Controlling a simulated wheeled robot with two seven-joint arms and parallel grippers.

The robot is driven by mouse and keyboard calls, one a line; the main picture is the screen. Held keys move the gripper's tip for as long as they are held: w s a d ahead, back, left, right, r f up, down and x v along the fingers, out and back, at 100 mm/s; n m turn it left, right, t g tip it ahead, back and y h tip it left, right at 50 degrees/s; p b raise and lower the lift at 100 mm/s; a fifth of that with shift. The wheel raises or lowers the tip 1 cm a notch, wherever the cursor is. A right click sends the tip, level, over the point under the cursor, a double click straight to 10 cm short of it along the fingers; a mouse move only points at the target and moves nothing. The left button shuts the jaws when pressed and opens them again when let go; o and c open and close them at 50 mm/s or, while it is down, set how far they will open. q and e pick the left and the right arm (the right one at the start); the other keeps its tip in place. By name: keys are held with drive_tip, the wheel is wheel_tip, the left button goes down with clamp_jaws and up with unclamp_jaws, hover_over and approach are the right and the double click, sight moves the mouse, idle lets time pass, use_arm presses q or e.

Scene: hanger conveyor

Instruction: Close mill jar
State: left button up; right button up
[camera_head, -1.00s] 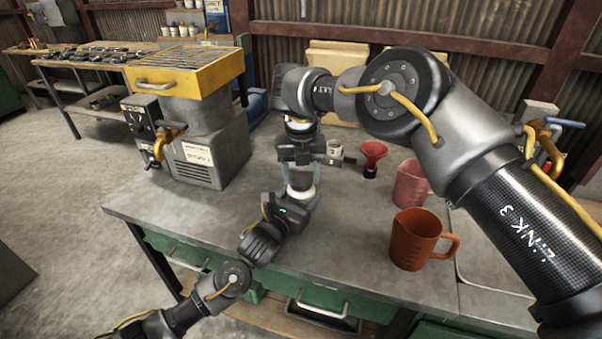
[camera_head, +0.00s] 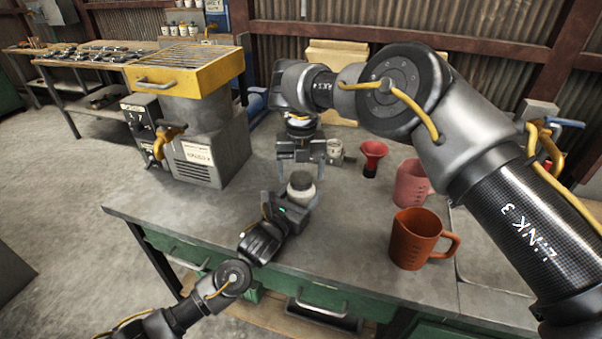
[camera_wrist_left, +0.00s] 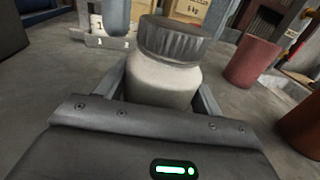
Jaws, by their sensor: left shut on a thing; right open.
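The mill jar (camera_head: 301,192) is white with a dark grey ribbed lid (camera_head: 301,180) on top. It stands upright on the workbench. My left gripper (camera_head: 298,196) is shut on the jar's body from the front. In the left wrist view the jar (camera_wrist_left: 163,82) sits between the fingers, and the lid (camera_wrist_left: 172,40) covers its mouth; whether it is screwed tight I cannot tell. My right gripper (camera_head: 301,154) points down above and behind the jar.
A small labelled tin (camera_head: 335,150), a red funnel (camera_head: 373,158), a pink jug (camera_head: 411,184) and an orange jug (camera_head: 415,240) stand to the right. A grey machine with a yellow top (camera_head: 186,72) stands at the left. The bench (camera_head: 180,206) is clear at front left.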

wheel_tip(320, 180, up, 7)
idle(0.3)
use_arm(q)
drive_tip(key=o, duration=2)
drive_tip(key=shift+c, duration=0.2)
drive_tip(key=b+v, duration=0.1)
drive_tip(key=v, duration=0.9)
drive_tip(key=shift+s+a, duration=0.2)
drive_tip(key=shift+s, duration=0.15)
use_arm(e)
drive_tip(key=shift+f, duration=0.7)
